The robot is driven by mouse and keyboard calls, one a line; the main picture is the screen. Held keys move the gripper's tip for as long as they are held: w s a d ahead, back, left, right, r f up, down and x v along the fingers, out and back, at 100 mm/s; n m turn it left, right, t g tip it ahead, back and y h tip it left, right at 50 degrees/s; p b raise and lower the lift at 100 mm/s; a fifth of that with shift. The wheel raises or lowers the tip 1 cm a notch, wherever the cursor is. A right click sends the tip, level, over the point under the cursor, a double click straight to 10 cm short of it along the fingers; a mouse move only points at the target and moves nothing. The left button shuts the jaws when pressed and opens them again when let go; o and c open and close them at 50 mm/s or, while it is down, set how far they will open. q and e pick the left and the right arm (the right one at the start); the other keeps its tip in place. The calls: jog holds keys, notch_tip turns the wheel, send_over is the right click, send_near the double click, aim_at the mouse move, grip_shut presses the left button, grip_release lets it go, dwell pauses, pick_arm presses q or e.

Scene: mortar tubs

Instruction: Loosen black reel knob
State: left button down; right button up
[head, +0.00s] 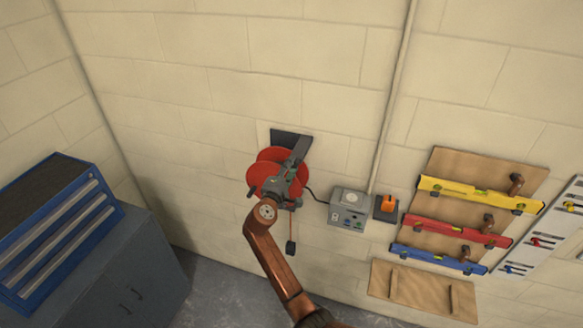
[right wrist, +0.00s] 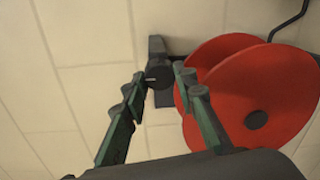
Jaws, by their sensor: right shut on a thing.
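The cable reel with two red discs (head: 270,172) is mounted on the wall in the middle of the head view. In the right wrist view its red discs (right wrist: 262,95) fill the right side. The black knob (right wrist: 157,70) is a dark round piece left of the discs. My right gripper (right wrist: 159,78) has one green-edged finger on each side of the knob and is shut on it. In the head view my right gripper (head: 288,180) overlaps the front of the reel, and I cannot make out the knob there. My left gripper is not in view.
A grey socket box (head: 348,208) and an orange switch (head: 388,205) are on the wall right of the reel. A board with yellow, red and blue levels (head: 455,229) hangs further right. A blue drawer chest (head: 60,225) stands on a grey cabinet (head: 135,280) at left. A plug (head: 291,247) hangs below the reel.

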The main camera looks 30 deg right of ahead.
jog(key=o, duration=1.2)
jog(key=shift+a, duration=0.25)
jog(key=shift+c, duration=0.2)
jog(key=shift+d, duration=0.15)
jog(key=v, duration=1.2)
